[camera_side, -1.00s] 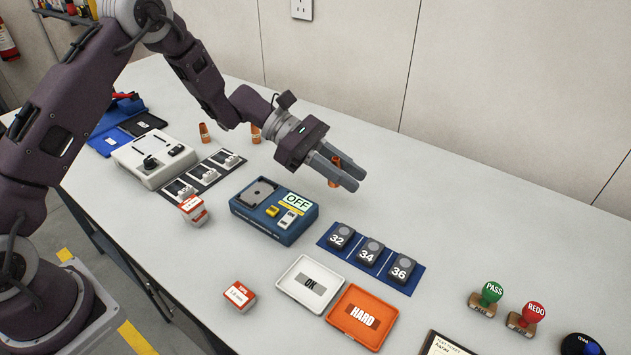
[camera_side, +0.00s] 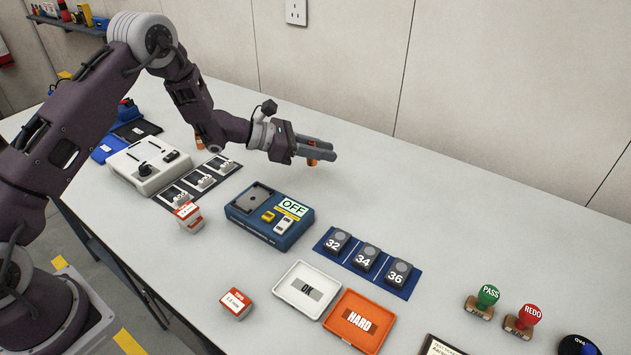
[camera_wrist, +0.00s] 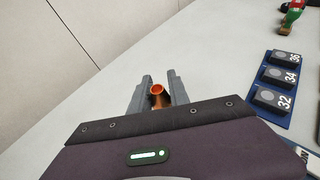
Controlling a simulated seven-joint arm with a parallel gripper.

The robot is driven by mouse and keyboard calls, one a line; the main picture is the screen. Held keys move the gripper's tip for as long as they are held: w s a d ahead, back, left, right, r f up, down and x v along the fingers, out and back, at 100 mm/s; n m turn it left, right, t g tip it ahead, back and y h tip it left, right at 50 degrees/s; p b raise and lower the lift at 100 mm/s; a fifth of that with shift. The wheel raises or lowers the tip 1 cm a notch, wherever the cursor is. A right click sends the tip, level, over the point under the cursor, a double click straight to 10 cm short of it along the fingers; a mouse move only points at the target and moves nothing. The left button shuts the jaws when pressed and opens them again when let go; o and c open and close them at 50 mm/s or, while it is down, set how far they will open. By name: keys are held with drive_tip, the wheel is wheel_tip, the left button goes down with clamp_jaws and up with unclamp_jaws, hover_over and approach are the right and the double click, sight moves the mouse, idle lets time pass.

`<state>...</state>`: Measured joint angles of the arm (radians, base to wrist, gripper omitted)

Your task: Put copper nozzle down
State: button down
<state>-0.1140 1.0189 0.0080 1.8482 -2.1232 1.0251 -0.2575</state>
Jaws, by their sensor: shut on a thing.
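The copper nozzle (camera_side: 312,160) is held between the fingers of my gripper (camera_side: 318,150), over the back part of the table. In the wrist view the nozzle (camera_wrist: 158,96) shows its round open end between the two grey fingers (camera_wrist: 159,92). The fingers hide part of its sides. In the side view its lower end appears close to the tabletop, but I cannot tell whether it touches. Another copper nozzle (camera_side: 199,141) stands farther left, partly hidden by my arm.
A blue device reading OFF (camera_side: 270,215) stands in front of my gripper. A blue strip with blocks 32, 34 and 36 (camera_side: 328,253) lies to the right. A white OK tray (camera_side: 290,299) and an orange HARD tray (camera_side: 375,304) are nearer. The table around the nozzle is clear.

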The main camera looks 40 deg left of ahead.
sight(322, 185)
wheel_tip(322, 185, down, 7)
drive_tip(key=shift+r, duration=0.1)
drive_tip(key=c, duration=1.3)
unclamp_jaws()
drive_tip(key=shift+f, duration=0.2)
drive_tip(key=shift+o, duration=0.3)
drive_tip(key=shift+r, duration=0.15)
drive_tip(key=v, duration=1.2)
